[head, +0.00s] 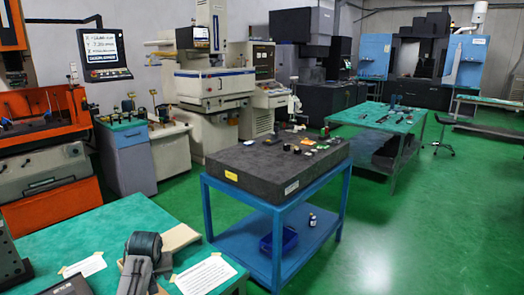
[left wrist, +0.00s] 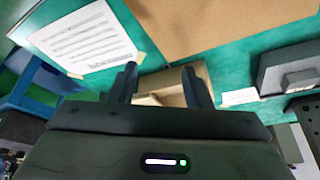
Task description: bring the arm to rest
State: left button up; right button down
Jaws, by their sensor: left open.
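My left gripper (head: 148,268) is at the bottom left of the head view, over the green-topped table (head: 120,222). In the left wrist view its two dark fingers (left wrist: 161,82) stand apart with nothing held between them. A tan cardboard piece (head: 180,237) lies beside the gripper. In the wrist view an open tan box-like shape (left wrist: 168,84) shows behind the fingers; whether they touch it I cannot tell. My right gripper is in neither view.
Taped paper sheets (head: 205,275) (head: 84,265) lie on the green table. A dark block (head: 12,265) stands at its left edge. A blue-framed table (head: 277,215) with a dark slab and small parts stands beyond.

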pick_arm(q)
jog(key=s+d+f+m, duration=0.1)
jog(key=s+f, duration=0.3)
jog(key=s, duration=0.3)
jog(key=s+d+f+m, duration=0.1)
jog(key=s+f, duration=0.3)
jog(key=s, duration=0.4)
jog(key=s+d+r+m+h, duration=0.1)
jog(key=s+d+m, duration=0.2)
jog(key=s, duration=2.6)
notch_tip(320, 180, down, 33)
jog(key=a+g, duration=0.2)
jog(key=a, duration=0.1)
jog(key=s+a+f+b, duration=0.1)
jog(key=s+f, duration=1.7)
jog(key=shift+s+n+g, duration=0.2)
jog(key=shift+n+g, duration=0.2)
